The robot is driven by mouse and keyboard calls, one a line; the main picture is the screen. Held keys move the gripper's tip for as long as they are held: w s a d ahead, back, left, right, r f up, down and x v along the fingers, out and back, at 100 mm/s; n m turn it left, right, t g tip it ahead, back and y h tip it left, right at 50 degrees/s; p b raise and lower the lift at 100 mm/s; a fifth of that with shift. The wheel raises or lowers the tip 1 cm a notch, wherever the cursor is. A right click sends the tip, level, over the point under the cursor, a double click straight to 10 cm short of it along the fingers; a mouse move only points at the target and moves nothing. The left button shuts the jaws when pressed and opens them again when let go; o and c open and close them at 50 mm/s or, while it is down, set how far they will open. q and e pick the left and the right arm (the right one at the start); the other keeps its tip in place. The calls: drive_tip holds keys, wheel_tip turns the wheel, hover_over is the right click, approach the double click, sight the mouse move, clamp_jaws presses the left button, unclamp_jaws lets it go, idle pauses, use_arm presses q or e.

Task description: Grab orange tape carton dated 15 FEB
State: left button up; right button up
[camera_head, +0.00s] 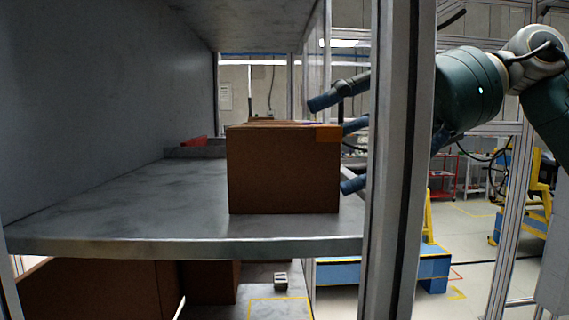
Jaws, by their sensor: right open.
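A brown carton (283,172) stands upright on a grey metal shelf (120,215), near its right end. Part of the gripper is hidden behind the carton and the metal post. I cannot tell whether the fingers touch the carton. My left gripper is not in view.
A vertical metal post (398,160) stands in front of my right arm. Brown boxes (95,290) sit below the shelf. A small red object (194,141) lies at the back of the shelf. The shelf left of the carton is clear. Blue and yellow equipment (420,270) stands beyond.

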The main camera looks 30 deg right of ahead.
sight(297, 155)
drive_tip(key=p+x, duration=0.1)
drive_tip(key=x, duration=0.3)
drive_tip(key=shift+a, duration=0.3)
drive_tip(key=shift+w+a+f, duration=0.3)
drive_tip(key=shift+w, duration=0.1)
drive_tip(key=shift+s, duration=0.15)
drive_tip(key=c, duration=1.2)
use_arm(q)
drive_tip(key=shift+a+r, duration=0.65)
use_arm(e)
drive_tip(key=shift+r, duration=0.1)
drive_tip(key=shift+c, duration=0.6)
